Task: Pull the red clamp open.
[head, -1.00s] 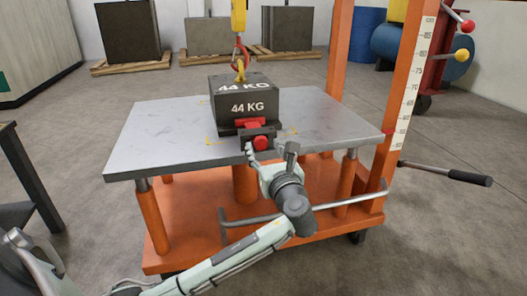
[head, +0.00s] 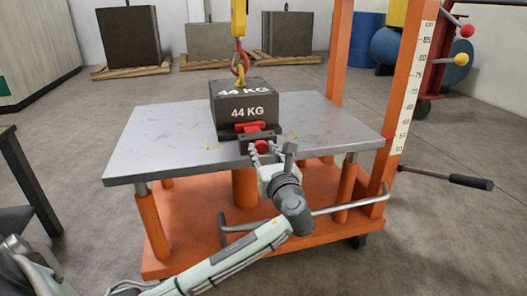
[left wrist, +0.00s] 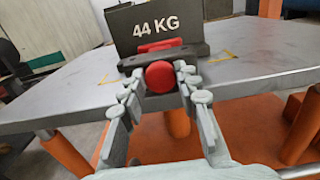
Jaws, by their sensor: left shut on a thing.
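The red clamp (head: 249,126) sits at the front face of a dark 44 KG block (head: 248,95), above a dark bracket (head: 258,139). Its round red knob (head: 262,147) points towards me past the bracket. The knob shows between the fingers in the left wrist view (left wrist: 160,76). My left gripper (head: 270,150) is in front of the clamp, shut on the red knob with one finger on each side. The fingers partly hide the knob in the head view. My right gripper is not in view.
The block stands on the grey top (head: 150,150) of an orange lift table (head: 200,230). A yellow hook (head: 241,67) hangs at the block's top. An orange post (head: 402,100) with a scale stands at the right, near a lever handle (head: 470,182). The tabletop beside the block is clear.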

